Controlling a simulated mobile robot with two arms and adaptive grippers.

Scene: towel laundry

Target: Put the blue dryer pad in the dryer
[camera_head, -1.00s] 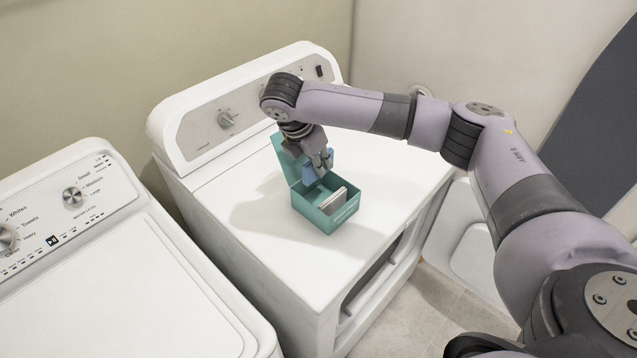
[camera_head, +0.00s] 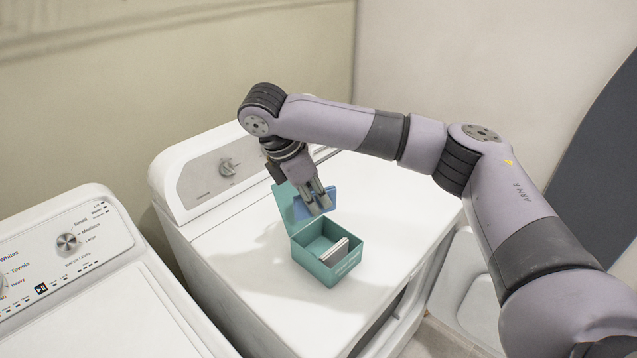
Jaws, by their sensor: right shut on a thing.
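The blue dryer pad (camera_head: 313,203) is held in my right gripper (camera_head: 319,206), whose fingers are shut on it. It hangs just above the open teal box (camera_head: 334,268), near the box's raised lid (camera_head: 284,203). White or grey pads (camera_head: 336,251) stand inside the box at its front right. The box sits on top of the white dryer (camera_head: 240,255). The dryer's front opening (camera_head: 384,326) shows only partly at the lower right, dark, and I cannot tell from here how its door stands. My left gripper is not in view.
A white washer (camera_head: 110,300) stands to the left of the dryer, with a narrow gap between them. The dryer's control panel (camera_head: 215,172) rises at the back. A white rounded panel (camera_head: 468,285), possibly the dryer door, lies right of the dryer. The dryer top around the box is clear.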

